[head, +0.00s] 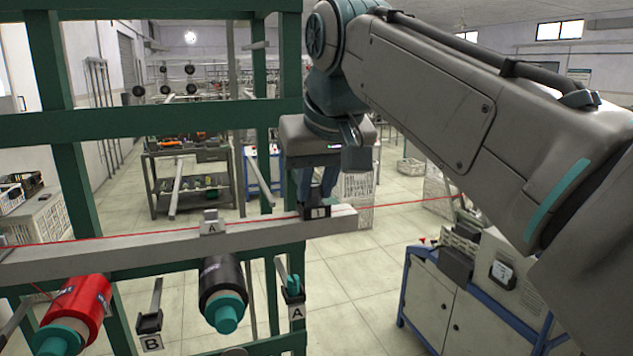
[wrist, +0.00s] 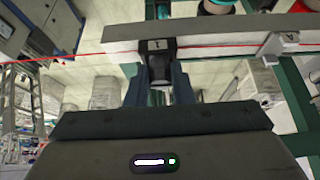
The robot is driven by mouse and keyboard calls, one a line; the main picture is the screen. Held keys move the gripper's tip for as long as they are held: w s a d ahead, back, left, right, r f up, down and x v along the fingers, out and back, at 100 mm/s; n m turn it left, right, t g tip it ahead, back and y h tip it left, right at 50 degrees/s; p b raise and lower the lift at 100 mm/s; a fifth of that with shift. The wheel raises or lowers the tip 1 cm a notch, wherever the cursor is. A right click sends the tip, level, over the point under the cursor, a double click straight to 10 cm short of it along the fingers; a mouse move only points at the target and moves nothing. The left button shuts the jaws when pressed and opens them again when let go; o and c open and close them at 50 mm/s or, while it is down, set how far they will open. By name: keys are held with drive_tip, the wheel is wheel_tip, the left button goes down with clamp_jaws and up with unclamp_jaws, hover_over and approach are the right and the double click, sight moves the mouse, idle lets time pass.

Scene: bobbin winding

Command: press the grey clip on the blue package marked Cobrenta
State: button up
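I see no blue package and cannot read the name Cobrenta in either view. A red package (head: 75,305) and a black package (head: 222,278), both on teal cores, hang below a grey beam (head: 130,250). A small grey piece marked A (head: 210,222) sits on the beam; it also shows in the wrist view (wrist: 286,40). My gripper (head: 317,196) points down at the beam's right end, at a black block marked 1 (head: 316,212). In the wrist view its fingers (wrist: 158,85) stand apart, one on each side of the block (wrist: 160,68); contact is unclear.
A red thread (head: 400,202) runs along the beam and on to the right. Green frame posts (head: 75,180) stand at the left. Holders marked B (head: 150,322) and A (head: 293,290) hang below the beam. A blue-framed cabinet (head: 440,310) stands at the right, with open floor between.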

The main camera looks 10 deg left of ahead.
drive_tip(key=shift+c, duration=0.7)
wheel_tip(320, 180, up, 5)
drive_tip(key=p, duration=0.4)
drive_tip(key=shift+f+p, duration=0.1)
drive_tip(key=shift+p, duration=0.3)
drive_tip(key=shift+f, duration=0.1)
